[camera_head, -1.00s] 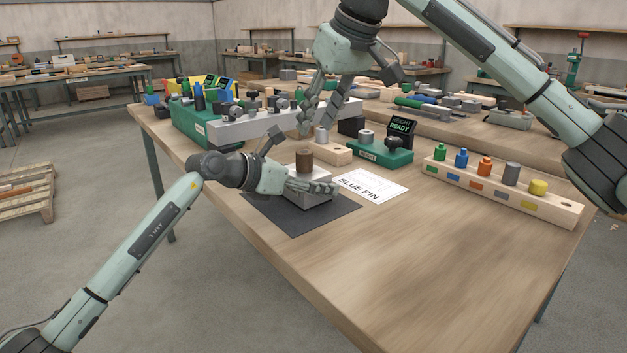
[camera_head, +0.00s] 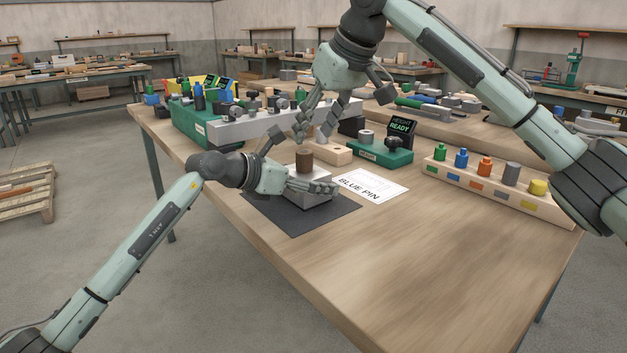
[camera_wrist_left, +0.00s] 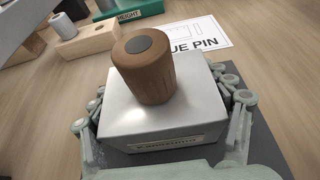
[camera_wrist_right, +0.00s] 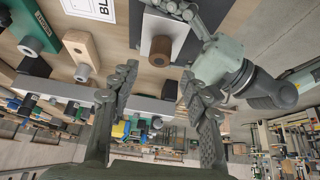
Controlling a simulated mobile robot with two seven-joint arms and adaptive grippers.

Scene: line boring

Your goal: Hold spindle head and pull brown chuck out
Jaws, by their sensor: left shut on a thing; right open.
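The brown chuck (camera_head: 304,160) stands upright on top of the grey block-shaped spindle head (camera_head: 306,196), which rests on a black mat (camera_head: 340,212). In the left wrist view the chuck (camera_wrist_left: 145,66) sits in the top of the spindle head (camera_wrist_left: 150,118). My left gripper (camera_head: 312,188) is shut on the spindle head, its fingers along two sides. My right gripper (camera_head: 316,132) is open and empty, above and a little behind the chuck. In the right wrist view its fingers (camera_wrist_right: 153,98) are spread, with the chuck (camera_wrist_right: 160,50) beyond them.
A wooden block with a grey pin (camera_head: 332,153) and a green height gauge (camera_head: 380,153) stand behind the spindle head. A BLUE PIN card (camera_head: 372,186) lies to its right. A wooden rack (camera_head: 500,192) holds several coloured pins. The front right tabletop is clear.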

